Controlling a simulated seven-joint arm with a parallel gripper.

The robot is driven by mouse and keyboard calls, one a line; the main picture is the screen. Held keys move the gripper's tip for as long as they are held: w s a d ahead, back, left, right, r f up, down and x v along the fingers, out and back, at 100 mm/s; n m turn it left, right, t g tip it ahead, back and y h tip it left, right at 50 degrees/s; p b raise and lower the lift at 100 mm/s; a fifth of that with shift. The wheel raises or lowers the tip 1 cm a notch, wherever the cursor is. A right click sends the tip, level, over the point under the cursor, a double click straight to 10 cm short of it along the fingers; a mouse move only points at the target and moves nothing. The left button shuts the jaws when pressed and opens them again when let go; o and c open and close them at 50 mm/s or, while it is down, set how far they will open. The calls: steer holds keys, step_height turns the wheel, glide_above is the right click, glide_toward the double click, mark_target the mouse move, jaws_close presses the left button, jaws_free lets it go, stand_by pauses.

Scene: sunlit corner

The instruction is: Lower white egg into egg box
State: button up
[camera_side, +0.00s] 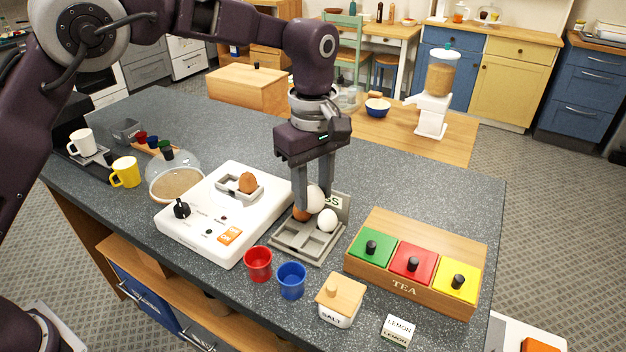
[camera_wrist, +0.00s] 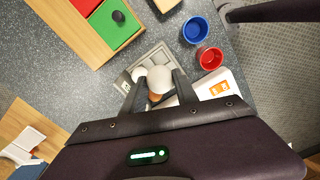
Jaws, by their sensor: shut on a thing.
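My gripper (camera_side: 312,196) points straight down over the grey egg box (camera_side: 293,246), its fingers shut on a white egg (camera_side: 315,199). The held egg is at the box's back part, partly covered by a finger; I cannot tell whether it touches the box. A second white egg (camera_side: 327,221) sits in the box just in front and to the right. A brown egg (camera_side: 300,214) shows low beside the left finger. The wrist view shows the held egg (camera_wrist: 159,79) between the fingers, the other white egg (camera_wrist: 138,74) beside it, and bare compartments (camera_wrist: 160,56) of the box.
A white egg cooker (camera_side: 200,215) with a brown egg (camera_side: 248,182) in its holder stands left of the box. A red cup (camera_side: 258,264) and blue cup (camera_side: 291,280) stand in front. The wooden tea box (camera_side: 372,272) is at right. A sign (camera_side: 341,204) stands behind the egg box.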

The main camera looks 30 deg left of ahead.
steer(key=shift+f, duration=2.75)
steer(key=o, duration=0.9)
